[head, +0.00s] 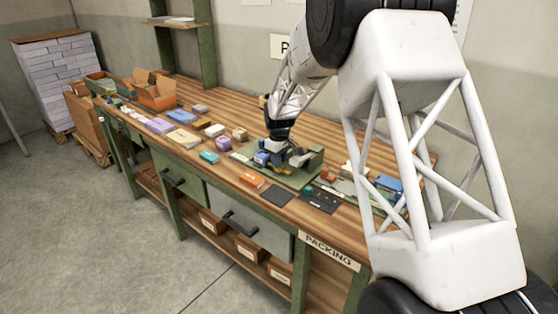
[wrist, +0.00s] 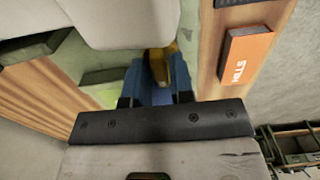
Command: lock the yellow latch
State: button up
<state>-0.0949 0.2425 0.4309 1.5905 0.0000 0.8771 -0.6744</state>
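The yellow latch (wrist: 176,66) shows in the wrist view as a short yellow piece beside a blue block (wrist: 148,84). Its upper part is hidden behind a pale grey shape, and I cannot tell its position clearly. In the head view the blue block (head: 262,159) stands on a green board (head: 288,178) on the workbench. My gripper (head: 275,146) points down just above and beside this block. In the wrist view, two dark prongs of my gripper (wrist: 155,99) stand on either side of the blue block's lower part. Contact and finger closure are unclear.
An orange box (head: 252,181) lies in front of the green board; it shows in the wrist view (wrist: 245,57). Dark flat pads (head: 318,199) lie at the bench's front edge. Several small boxes and open cartons (head: 157,93) crowd the bench to the left.

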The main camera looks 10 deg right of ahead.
jog(key=shift+o, duration=1.2)
jog(key=shift+r, duration=3.9)
